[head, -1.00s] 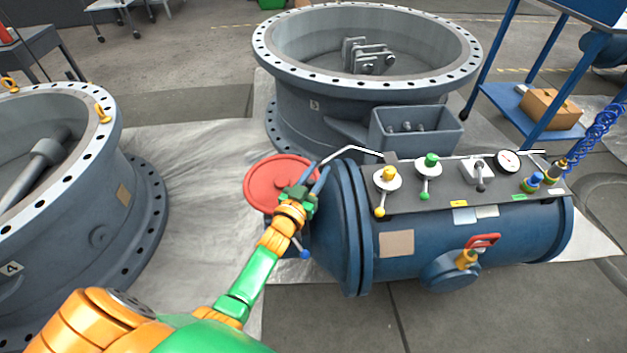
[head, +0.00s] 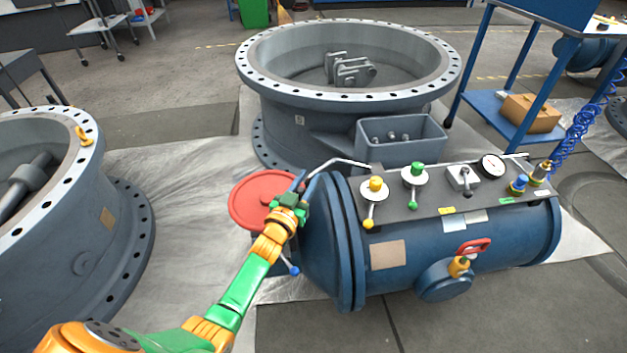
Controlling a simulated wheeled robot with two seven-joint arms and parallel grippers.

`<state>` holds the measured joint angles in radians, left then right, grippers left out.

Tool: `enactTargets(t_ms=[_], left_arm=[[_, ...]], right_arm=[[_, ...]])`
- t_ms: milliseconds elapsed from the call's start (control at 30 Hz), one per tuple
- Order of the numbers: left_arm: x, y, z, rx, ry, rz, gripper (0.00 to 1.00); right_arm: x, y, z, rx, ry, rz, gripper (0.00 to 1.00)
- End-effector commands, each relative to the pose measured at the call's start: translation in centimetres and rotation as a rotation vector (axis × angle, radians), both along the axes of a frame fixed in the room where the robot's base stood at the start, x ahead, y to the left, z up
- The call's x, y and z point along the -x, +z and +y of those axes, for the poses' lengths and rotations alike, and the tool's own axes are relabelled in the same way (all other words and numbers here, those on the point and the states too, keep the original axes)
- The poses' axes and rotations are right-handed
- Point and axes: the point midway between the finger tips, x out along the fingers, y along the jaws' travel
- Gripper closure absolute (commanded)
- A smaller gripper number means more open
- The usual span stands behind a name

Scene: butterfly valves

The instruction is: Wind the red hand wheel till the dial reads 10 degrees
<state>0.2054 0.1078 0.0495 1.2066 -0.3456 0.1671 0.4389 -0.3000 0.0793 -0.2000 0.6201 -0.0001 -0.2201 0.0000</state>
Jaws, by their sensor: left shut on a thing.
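The red hand wheel (head: 250,204) is a flat red disc at the left end of the blue cylinder (head: 410,245). My left gripper (head: 289,203), green with an orange wrist, is at the right side of the wheel and is shut on it. The gripper covers that part of the rim, and its fingertips are hard to make out. A small white round dial (head: 493,166) with a dark needle sits at the right of the cylinder's top panel; its numbers are too small to read. My right gripper is not in view.
Yellow (head: 375,185) and green (head: 414,170) knobbed valves stand on the panel. A bent pale pipe (head: 340,162) passes close behind the gripper. A blue-tipped lever (head: 289,266) hangs below the wheel. Large grey flanged valve bodies stand behind (head: 330,105) and at left (head: 80,220).

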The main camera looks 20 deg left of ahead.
Motion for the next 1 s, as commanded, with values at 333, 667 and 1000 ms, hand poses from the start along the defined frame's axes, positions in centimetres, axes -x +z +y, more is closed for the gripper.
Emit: enactTargets(t_ms=[333,667,1000], left_arm=[[-0.03,0.35,1.10,-0.005,0.021,-0.004,1.00],[-0.03,0.34,1.10,-0.005,0.021,-0.003,1.00],[0.01,0.22,1.01,-0.004,0.019,-0.002,0.39]], right_arm=[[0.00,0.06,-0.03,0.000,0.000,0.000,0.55],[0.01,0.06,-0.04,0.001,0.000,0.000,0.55],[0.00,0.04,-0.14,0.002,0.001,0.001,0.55]])
